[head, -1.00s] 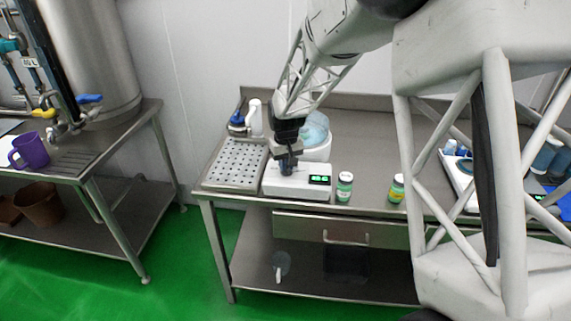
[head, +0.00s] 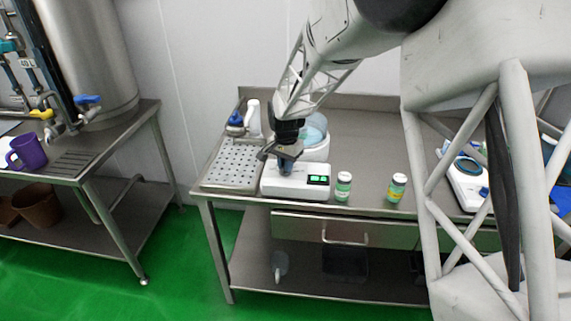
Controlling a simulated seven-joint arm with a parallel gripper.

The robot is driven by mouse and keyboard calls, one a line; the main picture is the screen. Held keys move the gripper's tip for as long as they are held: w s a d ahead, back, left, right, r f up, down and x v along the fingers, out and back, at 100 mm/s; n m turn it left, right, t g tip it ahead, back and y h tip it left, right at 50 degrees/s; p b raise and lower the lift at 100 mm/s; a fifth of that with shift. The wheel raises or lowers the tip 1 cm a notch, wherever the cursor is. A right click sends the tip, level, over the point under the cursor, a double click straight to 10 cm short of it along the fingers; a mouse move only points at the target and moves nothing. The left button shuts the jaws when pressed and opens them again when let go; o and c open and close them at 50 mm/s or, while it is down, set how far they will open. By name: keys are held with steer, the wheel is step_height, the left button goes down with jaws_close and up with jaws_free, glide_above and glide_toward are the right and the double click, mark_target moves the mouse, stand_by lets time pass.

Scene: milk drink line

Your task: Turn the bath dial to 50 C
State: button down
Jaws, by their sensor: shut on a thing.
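The bath (head: 313,145) is a white round vessel with a bluish top, at the back of a white control box (head: 296,192) with a lit green display (head: 318,180). The display's digits are too small to read. My gripper (head: 285,165) points down over the left part of the control box and is shut on the dial. The dial is mostly hidden by the fingers; a dark blue bit shows at their tips. Its setting cannot be told.
A perforated tray (head: 233,164) lies left of the box, with a white bottle (head: 253,117) behind it. A purple mug (head: 29,151) is on the left bench.

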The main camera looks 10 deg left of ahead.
steer(key=m, duration=0.3)
steer(key=shift+s+d+m, duration=0.1)
steer(key=shift+m, duration=0.3)
steer(key=m, duration=0.4)
steer(key=shift+s+m, duration=0.1)
steer(key=shift+m, duration=0.3)
steer(key=c, duration=1.1)
jaws_free()
steer(key=shift+c, duration=0.2)
steer(key=shift+r, duration=0.1)
steer(key=shift+r, duration=3.8)
steer(key=shift+d, duration=0.1)
